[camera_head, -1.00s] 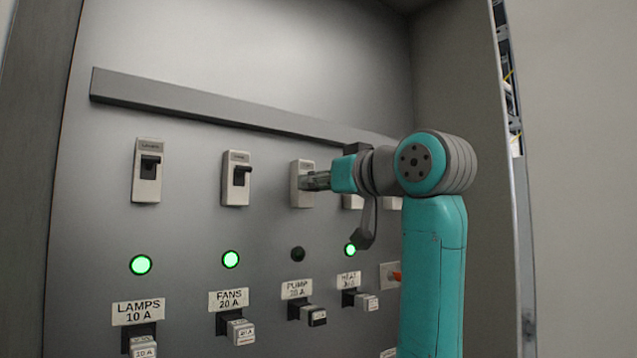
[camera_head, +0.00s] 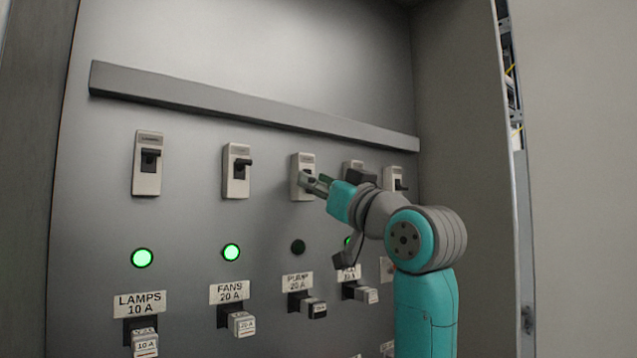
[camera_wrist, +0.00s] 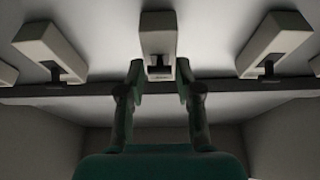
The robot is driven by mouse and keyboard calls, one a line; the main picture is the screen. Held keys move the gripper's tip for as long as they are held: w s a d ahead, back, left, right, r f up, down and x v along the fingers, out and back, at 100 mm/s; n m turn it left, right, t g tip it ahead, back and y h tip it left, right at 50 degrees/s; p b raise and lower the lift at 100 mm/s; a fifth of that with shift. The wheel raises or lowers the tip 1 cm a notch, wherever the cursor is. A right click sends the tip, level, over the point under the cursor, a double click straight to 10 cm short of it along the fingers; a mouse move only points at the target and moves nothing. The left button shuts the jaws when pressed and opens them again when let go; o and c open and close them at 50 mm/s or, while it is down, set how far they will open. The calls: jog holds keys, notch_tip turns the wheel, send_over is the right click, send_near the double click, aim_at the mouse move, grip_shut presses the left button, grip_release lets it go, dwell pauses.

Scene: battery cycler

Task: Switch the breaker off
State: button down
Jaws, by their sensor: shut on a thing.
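The pump breaker (camera_head: 301,161) is the third light-coloured breaker in the row, above the PUMP 20 A label (camera_head: 297,282). It also shows at the top middle of the wrist view (camera_wrist: 158,35). Its dark lever (camera_wrist: 159,70) sits between my two fingers in the wrist view. My gripper (camera_head: 314,184) reaches it from the lower right, tilted upward, and is shut on the lever. The fingers partly hide the lever in the head view. The pump lamp (camera_head: 298,247) is dark.
Lamps breaker (camera_head: 148,178) and fans breaker (camera_head: 236,186) stand to the left, with green lamps lit below. Two more breakers stand close on the right, one partly behind my arm. A grey rail (camera_head: 250,112) runs above the row. Labelled plugs jut out below.

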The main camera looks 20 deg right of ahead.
jog(key=c, duration=0.8)
grip_release()
jog(key=shift+w+f, duration=0.15)
jog(key=shift+o, duration=0.2)
jog(key=v, duration=1.2)
